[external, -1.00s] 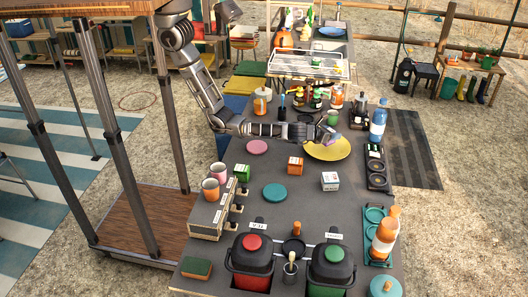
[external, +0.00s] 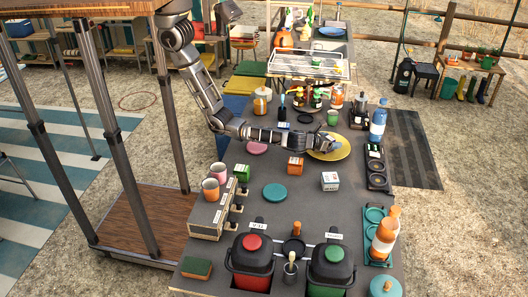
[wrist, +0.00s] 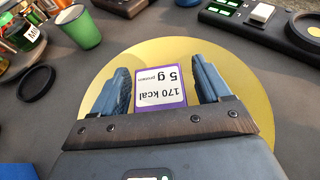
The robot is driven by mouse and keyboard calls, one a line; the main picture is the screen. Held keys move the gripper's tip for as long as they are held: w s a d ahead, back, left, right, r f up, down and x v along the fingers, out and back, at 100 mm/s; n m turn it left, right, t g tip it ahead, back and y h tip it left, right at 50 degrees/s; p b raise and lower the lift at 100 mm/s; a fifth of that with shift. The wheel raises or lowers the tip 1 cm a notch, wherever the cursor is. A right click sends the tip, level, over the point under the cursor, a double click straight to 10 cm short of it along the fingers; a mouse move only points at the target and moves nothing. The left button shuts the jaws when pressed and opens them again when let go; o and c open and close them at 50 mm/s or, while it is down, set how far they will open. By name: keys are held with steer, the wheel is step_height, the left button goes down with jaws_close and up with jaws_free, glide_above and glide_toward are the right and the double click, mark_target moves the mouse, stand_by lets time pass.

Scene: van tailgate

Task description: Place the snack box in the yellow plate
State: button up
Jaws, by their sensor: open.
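The snack box (wrist: 161,88), purple-edged with a white label reading "170 kcal, 5 g protein", shows in the wrist view over the middle of the yellow plate (wrist: 245,82). The plate also shows in the external view (external: 343,150), on the table's right side. My gripper (external: 327,147) is low over the plate. In the wrist view my gripper (wrist: 161,78) is open, with one blue-grey finger on each side of the box and narrow gaps beside it. The box's lower part is hidden behind the gripper body, and in the external view my gripper hides the box.
A green cup (wrist: 80,27) stands behind the plate to the left, near a dark round dish (wrist: 36,83) and several jars. An orange box (external: 295,166) and white box (external: 330,181) stand in front.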

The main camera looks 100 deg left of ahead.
steer(key=shift+r, duration=0.15)
steer(key=v, duration=1.2)
